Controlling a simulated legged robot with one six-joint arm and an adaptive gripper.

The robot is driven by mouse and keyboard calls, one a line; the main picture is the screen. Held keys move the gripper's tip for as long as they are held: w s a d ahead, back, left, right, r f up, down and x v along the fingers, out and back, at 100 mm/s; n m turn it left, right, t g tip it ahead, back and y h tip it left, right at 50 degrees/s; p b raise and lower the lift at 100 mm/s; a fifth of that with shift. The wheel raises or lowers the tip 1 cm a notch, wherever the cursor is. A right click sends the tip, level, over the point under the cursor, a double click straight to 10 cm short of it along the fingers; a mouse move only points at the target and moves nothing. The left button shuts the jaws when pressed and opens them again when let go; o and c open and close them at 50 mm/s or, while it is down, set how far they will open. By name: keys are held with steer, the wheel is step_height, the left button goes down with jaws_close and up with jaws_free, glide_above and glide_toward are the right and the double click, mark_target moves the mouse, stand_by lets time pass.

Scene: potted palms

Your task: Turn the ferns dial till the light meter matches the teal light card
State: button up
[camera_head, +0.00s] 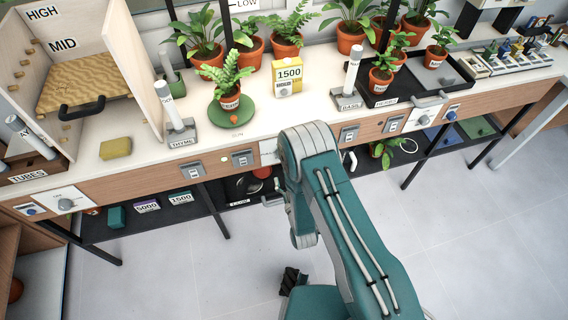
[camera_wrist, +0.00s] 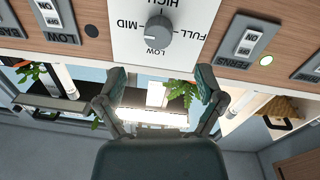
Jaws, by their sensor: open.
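The dial panel (camera_wrist: 160,12) is white in the wrist view, lettered HIGH, FULL, MID and LOW, with a round grey knob (camera_wrist: 158,32). A FERNS label (camera_wrist: 228,61) is beside it; the knob's exact setting is unclear. My gripper (camera_wrist: 160,84) is open and empty, its fingers spread below the knob and apart from it. In the head view my arm hides most of this panel. The yellow light meter (camera_head: 287,76) stands on the bench and reads 1500. Under the bench, a card that looks teal (camera_head: 180,198) reads 1500, and a purple card (camera_head: 147,206) reads 5000.
A potted fern (camera_head: 229,82) stands on a green saucer (camera_head: 234,112) left of the meter. Switches (camera_head: 191,170) line the bench front (camera_head: 130,182). A yellow sponge (camera_head: 116,148) and lamp stand (camera_head: 175,125) are farther left. The grey floor (camera_head: 470,230) is clear at right.

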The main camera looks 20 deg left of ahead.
steer(key=shift+v, duration=1.7)
steer(key=shift+w, duration=0.1)
steer(key=w+d+r+m+g+h, duration=0.2)
steer(key=w+d+r+m+h, duration=0.1)
steer(key=w+r, duration=0.85)
steer(key=s+d+r+m+g+h, duration=0.1)
steer(key=d+r, duration=0.3)
steer(key=r, duration=0.3)
steer(key=d+r+g+h, duration=0.1)
steer(key=d+r, duration=0.3)
steer(key=r, duration=0.4)
steer(key=s+d+r+m+g+h, duration=0.2)
steer(key=s+d+r+g, duration=0.1)
steer(key=s+d+r, duration=0.65)
steer(key=s+d+r+m+g+h, duration=0.1)
steer(key=s+d+r, duration=0.1)
steer(key=s, duration=0.7)
steer(key=s+d+r+m+g, duration=0.1)
steer(key=s+d, duration=0.3)
steer(key=s, duration=0.5)
steer(key=shift+r+g+h, duration=0.4)
steer(key=shift+r+g, duration=0.3)
steer(key=shift+r, duration=0.1)
